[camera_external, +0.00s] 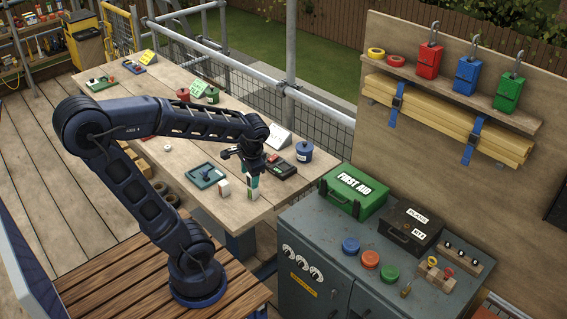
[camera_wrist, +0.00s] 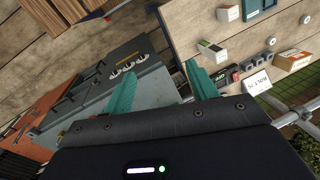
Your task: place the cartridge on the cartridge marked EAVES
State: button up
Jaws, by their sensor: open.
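Two small box-shaped cartridges stand on the wooden table, and no lettering is legible on either. One white cartridge with a green face (camera_external: 251,194) is near the table's front edge; it also shows in the wrist view (camera_wrist: 212,51). The other, white with an orange-brown edge (camera_external: 224,188), stands to its left and shows at the top of the wrist view (camera_wrist: 228,13). My gripper (camera_external: 251,179) is close to the green-faced cartridge, overlapping it in the outside view. In the wrist view its teal fingers (camera_wrist: 160,86) are wide apart with nothing between them; the green-faced cartridge is beyond the right fingertip.
A green tray (camera_external: 207,176) lies left of the cartridges. A dark device (camera_external: 281,168), a blue pot (camera_external: 304,152) and a white card (camera_external: 279,136) are behind my gripper. A grey cabinet (camera_external: 325,255) with a green first-aid box (camera_external: 353,192) stands right of the table.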

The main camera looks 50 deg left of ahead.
jog(key=s+d+r+n+t+h, duration=0.2)
jog(key=s+d+r+t, duration=0.2)
jog(key=r, duration=0.3)
jog(key=shift+s, duration=0.35)
